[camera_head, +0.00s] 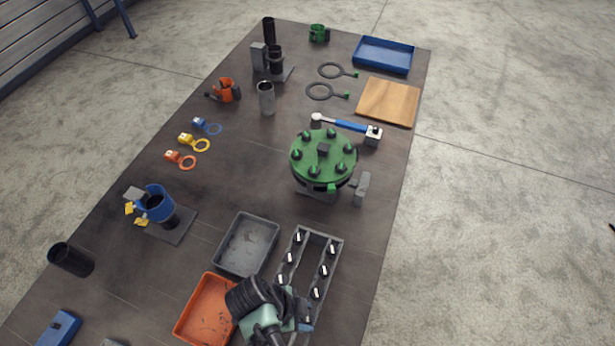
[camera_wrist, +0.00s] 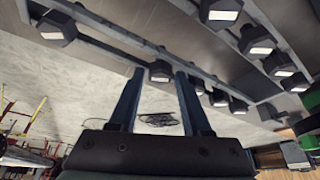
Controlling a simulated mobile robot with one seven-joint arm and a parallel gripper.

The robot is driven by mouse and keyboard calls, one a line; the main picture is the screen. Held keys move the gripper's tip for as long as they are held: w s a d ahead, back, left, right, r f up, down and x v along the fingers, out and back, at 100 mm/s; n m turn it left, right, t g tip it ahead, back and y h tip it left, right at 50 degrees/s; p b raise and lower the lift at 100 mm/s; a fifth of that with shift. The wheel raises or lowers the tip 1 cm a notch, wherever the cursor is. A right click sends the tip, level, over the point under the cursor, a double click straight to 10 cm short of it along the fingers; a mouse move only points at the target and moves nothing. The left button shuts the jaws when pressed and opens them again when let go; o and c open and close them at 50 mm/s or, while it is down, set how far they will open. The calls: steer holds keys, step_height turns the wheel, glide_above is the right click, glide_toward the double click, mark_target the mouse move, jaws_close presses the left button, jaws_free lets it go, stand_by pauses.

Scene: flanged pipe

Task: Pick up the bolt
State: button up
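Several dark bolts with pale end faces stand in a grey rack (camera_head: 320,233); one bolt (camera_head: 325,270) shows on its right rail in the head view. In the wrist view, one bolt (camera_wrist: 160,70) appears between the tips of my open gripper (camera_wrist: 158,72). I see free space on both sides of it, and cannot tell whether it is fully between the fingers or just beyond them. Other bolts (camera_wrist: 222,12) hang along the rails at the upper right and upper left.
An orange tray (camera_head: 190,325) and a grey tray (camera_head: 226,262) lie left of the rack. A green-topped flanged pipe (camera_head: 322,155) stands beyond it, with a torque wrench (camera_head: 350,125) behind. The table's right edge runs close to the rack.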

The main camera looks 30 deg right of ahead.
jaws_close()
